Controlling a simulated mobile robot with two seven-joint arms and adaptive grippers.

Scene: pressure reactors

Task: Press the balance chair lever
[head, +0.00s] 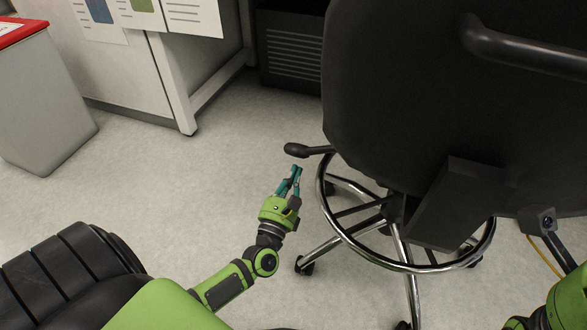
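The balance chair (420,90) is dark, with its back filling the upper right of the head view. A black paddle-ended lever (300,150) sticks out to the left from under it. My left gripper (295,172), with teal fingers, is just below the lever's paddle end in the picture. Its fingers converge to tips that look closed together, with nothing seen between them. A small gap of floor shows between the fingertips and the lever, and they appear apart.
The chair's chrome foot ring (325,215) and legs stand close to the right of my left gripper. A white cabinet (140,75), a dark vented box (290,45) and a grey bin with a red top (45,100) stand behind. Open floor (200,180) lies left of the gripper.

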